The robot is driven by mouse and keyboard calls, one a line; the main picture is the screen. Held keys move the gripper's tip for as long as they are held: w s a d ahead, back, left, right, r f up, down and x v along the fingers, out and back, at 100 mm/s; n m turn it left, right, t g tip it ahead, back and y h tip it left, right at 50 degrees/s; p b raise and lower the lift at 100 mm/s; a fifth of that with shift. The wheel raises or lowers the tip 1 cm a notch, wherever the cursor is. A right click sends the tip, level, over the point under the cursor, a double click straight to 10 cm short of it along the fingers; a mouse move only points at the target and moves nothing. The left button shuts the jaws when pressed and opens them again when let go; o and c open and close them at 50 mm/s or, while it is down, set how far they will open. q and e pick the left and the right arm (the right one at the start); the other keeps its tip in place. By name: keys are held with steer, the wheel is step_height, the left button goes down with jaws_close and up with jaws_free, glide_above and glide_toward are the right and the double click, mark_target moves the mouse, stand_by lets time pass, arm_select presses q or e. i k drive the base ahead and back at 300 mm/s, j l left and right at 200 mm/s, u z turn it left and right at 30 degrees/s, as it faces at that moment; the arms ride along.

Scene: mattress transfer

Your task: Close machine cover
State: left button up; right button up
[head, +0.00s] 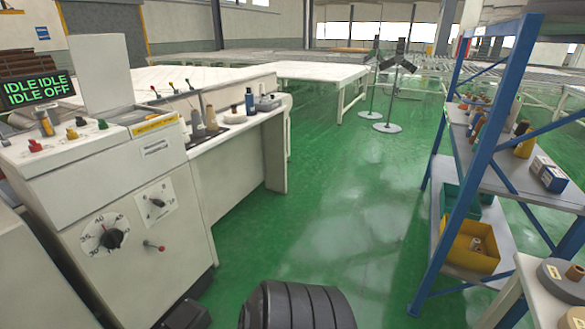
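The machine (120,225) is a white cabinet at the left, with dials, a small red-tipped lever and a yellow label on its front. A flat white panel (101,72) stands upright at the back of its top; it looks like the cover, raised. Below the panel, the machine's top has a shallow bay, whose inside I cannot make out. A black display (38,91) reads "IDLE IDLE" and "IDLE OFF" in green. Neither of my grippers is in view.
A white worktable (235,130) with thread cones adjoins the machine. A blue-framed shelf (480,150) with a yellow bin (470,248) stands at the right. A small table (540,300) is at lower right. Green floor (320,215) between them is clear.

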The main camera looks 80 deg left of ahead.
mark_target(101, 61)
steer(key=u, duration=4.05)
steer(key=i+l+u, duration=0.1)
steer(key=l, duration=0.25)
steer(key=i+l+u, duration=0.15)
steer(key=l, duration=0.25)
steer(key=i+l+u, duration=0.1)
steer(key=i+l, duration=0.15)
steer(key=l, duration=0.15)
steer(key=i+l+u, duration=0.1)
steer(key=l, duration=0.35)
steer(key=i, duration=0.05)
